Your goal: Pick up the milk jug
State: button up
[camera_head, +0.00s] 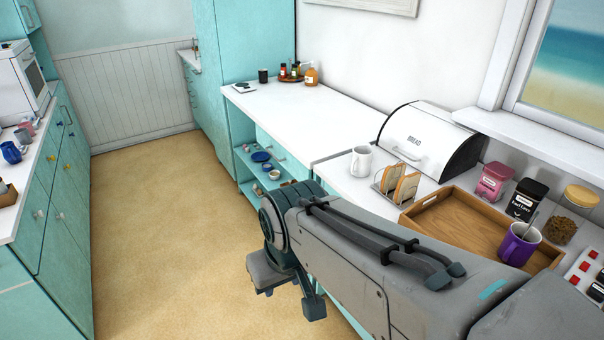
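A small white vessel with a handle (361,161) stands upright on the right-hand counter, just behind the toast rack; it may be the milk jug, but its spout is not clear. A blue jug-like vessel (11,153) stands on the left counter, partly cut by the picture's edge. I cannot tell for certain which is the milk jug. My gripper (289,294) points down over the floor in front of the right counter, apart from both vessels. Its fingers look spread, with nothing seen between them.
The toast rack (397,184), a wooden tray (455,224), a purple mug (519,244), a bread bin (428,138) and several canisters crowd the right counter. An open shelf (262,157) holds dishes. The far counter (300,110) is mostly clear. The floor (170,230) is free.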

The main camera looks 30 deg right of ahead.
aim_at(361, 156)
jog(key=u, duration=0.05)
jog(key=k, duration=0.25)
jog(key=u, duration=0.45)
jog(key=i, duration=1.5)
jog(key=z, duration=1.1)
jog(key=i, duration=0.95)
jog(key=z, duration=1.4)
jog(key=i, duration=0.35)
jog(key=z, duration=0.3)
